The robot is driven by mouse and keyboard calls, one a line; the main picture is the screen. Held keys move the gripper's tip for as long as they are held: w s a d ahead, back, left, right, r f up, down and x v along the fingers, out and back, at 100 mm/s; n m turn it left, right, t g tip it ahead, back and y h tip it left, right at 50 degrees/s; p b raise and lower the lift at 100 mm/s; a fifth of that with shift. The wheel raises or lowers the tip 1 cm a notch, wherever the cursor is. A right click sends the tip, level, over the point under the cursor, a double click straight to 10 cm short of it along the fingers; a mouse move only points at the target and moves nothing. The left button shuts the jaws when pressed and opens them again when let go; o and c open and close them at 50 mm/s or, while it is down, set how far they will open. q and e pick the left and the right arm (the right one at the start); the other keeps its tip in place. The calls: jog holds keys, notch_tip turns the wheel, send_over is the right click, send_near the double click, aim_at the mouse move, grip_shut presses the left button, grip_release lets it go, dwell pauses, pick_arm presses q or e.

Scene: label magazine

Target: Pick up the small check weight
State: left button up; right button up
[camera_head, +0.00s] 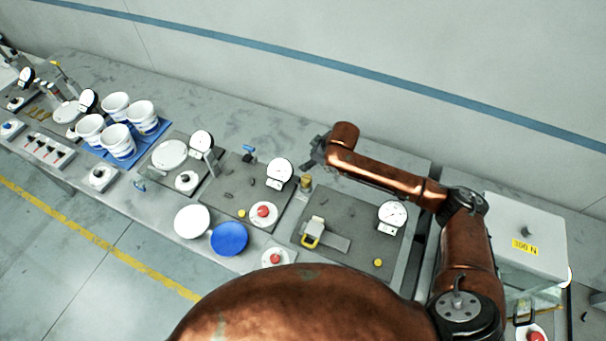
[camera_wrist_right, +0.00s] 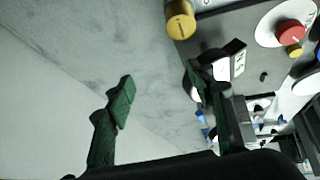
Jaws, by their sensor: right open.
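A small brass cylinder, which looks like the check weight (camera_head: 306,182), stands on the bench beside a dial gauge. It also shows at the top of the right wrist view (camera_wrist_right: 180,22), beyond the fingers and nearer the right finger's side. My right gripper (camera_head: 317,152) is above the bench, just behind the cylinder in the head view. In the wrist view its two dark green fingers (camera_wrist_right: 166,95) are spread apart with nothing between them. My left gripper does not show.
A dial gauge (camera_head: 280,172) stands close left of the cylinder, and a red button (camera_head: 263,211) is in front of it. The back strip of the bench is clear.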

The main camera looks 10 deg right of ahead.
jog(key=m+g, duration=0.1)
jog(key=g, duration=0.1)
send_over(306, 178)
jog(key=s+d, duration=0.2)
notch_tip(306, 178, down, 2)
jog(key=f, duration=0.1)
jog(key=p+x, duration=0.1)
jog(key=x, duration=0.5)
jog(key=shift+w+a+f, duration=0.2)
jog(key=shift+w+f, duration=0.1)
jog(key=shift+c, duration=0.4)
grip_shut()
jog(key=shift+r, duration=0.1)
